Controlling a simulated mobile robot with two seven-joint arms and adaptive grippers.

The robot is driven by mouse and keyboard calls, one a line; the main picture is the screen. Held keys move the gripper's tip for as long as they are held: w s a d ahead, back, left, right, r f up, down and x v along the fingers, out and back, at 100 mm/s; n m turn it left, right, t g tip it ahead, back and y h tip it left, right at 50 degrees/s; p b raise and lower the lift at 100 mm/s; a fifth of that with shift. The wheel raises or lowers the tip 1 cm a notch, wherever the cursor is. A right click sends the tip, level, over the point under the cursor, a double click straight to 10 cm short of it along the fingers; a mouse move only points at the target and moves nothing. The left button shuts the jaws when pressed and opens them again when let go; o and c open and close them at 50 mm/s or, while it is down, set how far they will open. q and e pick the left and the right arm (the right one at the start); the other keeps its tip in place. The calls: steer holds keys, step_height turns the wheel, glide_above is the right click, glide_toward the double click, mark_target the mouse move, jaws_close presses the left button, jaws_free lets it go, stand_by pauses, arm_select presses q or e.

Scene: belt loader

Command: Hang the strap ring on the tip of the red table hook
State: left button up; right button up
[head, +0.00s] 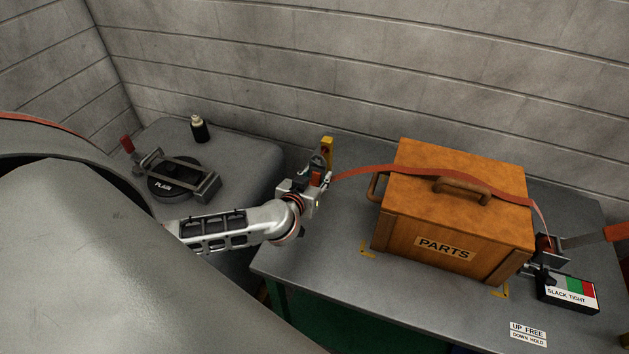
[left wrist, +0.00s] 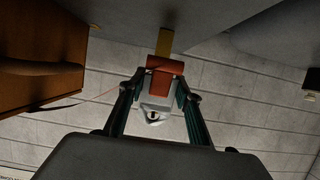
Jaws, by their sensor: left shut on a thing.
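My left gripper (head: 317,180) is at the table's left end, its fingers shut on the strap-end fitting. In the left wrist view, a pale metal piece with a dark hole, seemingly the strap ring (left wrist: 156,106), sits between the fingers (left wrist: 158,92). A red block (left wrist: 165,66) is just beyond it. The yellow post (left wrist: 165,40) stands behind; it also shows in the head view (head: 328,147). I cannot tell whether ring and hook touch; the hook tip is not clear. The orange-red strap (head: 365,171) runs right from the gripper over the box. My right gripper is out of view.
The wooden PARTS box (head: 455,215) stands on the grey table (head: 320,265). A ratchet with a red-gripped lever (head: 590,239) and a slack/tight gauge (head: 568,293) are at right. A left side surface holds a black round fixture (head: 172,185) and a small bottle (head: 199,130).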

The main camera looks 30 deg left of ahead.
arm_select(q)
steer(key=shift+w+a+f+b, duration=0.1)
steer(key=shift+w+a+b, duration=0.05)
steer(key=shift+w+b, duration=0.35)
steer(key=shift+w+a+b, duration=0.1)
steer(key=shift+w+b, duration=0.2)
steer(key=shift+w, duration=0.1)
steer(key=shift+w+p, duration=0.2)
steer(key=shift+p, duration=0.15)
steer(key=shift+w+a+f+p, duration=0.1)
steer(key=shift+w+f+p, duration=0.05)
steer(key=shift+w+p, duration=0.2)
steer(key=shift+f+p, duration=0.1)
steer(key=shift+p, duration=0.25)
steer(key=shift+f, duration=0.1)
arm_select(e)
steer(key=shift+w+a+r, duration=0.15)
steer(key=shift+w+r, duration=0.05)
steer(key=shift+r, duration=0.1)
